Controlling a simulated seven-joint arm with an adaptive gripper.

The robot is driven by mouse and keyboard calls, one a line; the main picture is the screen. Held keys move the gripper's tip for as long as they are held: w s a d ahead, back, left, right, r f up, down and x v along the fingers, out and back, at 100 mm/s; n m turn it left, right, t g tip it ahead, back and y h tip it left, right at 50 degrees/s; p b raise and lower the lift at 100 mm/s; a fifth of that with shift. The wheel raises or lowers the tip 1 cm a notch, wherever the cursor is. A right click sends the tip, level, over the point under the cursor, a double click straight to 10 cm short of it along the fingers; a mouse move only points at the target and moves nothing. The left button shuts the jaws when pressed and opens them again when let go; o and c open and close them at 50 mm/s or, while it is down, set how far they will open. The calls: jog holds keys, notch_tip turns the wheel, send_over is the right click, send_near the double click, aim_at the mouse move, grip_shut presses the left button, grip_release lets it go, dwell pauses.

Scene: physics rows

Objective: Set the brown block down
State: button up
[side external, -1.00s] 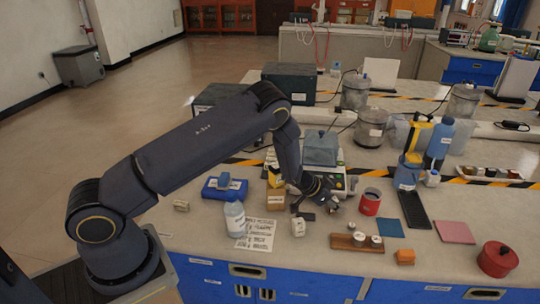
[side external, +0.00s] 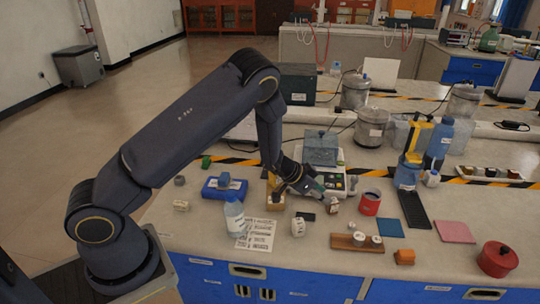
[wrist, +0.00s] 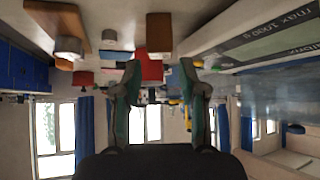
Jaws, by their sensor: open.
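My gripper (side external: 316,190) is low over the bench, beside the front edge of the scale. In the wrist view its two fingers (wrist: 160,72) are apart with nothing between them. A small brown block (wrist: 159,30) with a pale end face shows just beyond the fingertips in that inverted view, resting on the bench and apart from the fingers. In the side view, what looks like the same block (side external: 334,205) stands right of the fingertips, small and partly unclear.
A red mug (side external: 370,203) stands right of the block. A white die-like cube (side external: 298,227), a bottle (side external: 234,216) and a wooden board (side external: 345,242) with white cylinders are nearer the front. A yellow-brown block (side external: 275,199) is left of the gripper.

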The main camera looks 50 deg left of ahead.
jog(key=s+d+r+g+h, duration=0.2)
jog(key=s+d+r, duration=0.3)
jog(key=s+r, duration=0.55)
jog(key=s+d+r+g+h, duration=0.2)
jog(key=s+d+r, duration=0.35)
jog(key=r, duration=0.75)
jog(key=s+a+r+n+y, duration=0.2)
jog(key=s+a, duration=0.3)
jog(key=s, duration=0.3)
jog(key=s+a+r+n+t+y, duration=0.1)
jog(key=s+a+r+n+y, duration=0.1)
jog(key=s+a+y, duration=0.3)
jog(key=s+a, duration=0.1)
jog(key=s, duration=0.3)
jog(key=shift+r+n+y, duration=0.25)
jog(key=shift+n+y, duration=0.05)
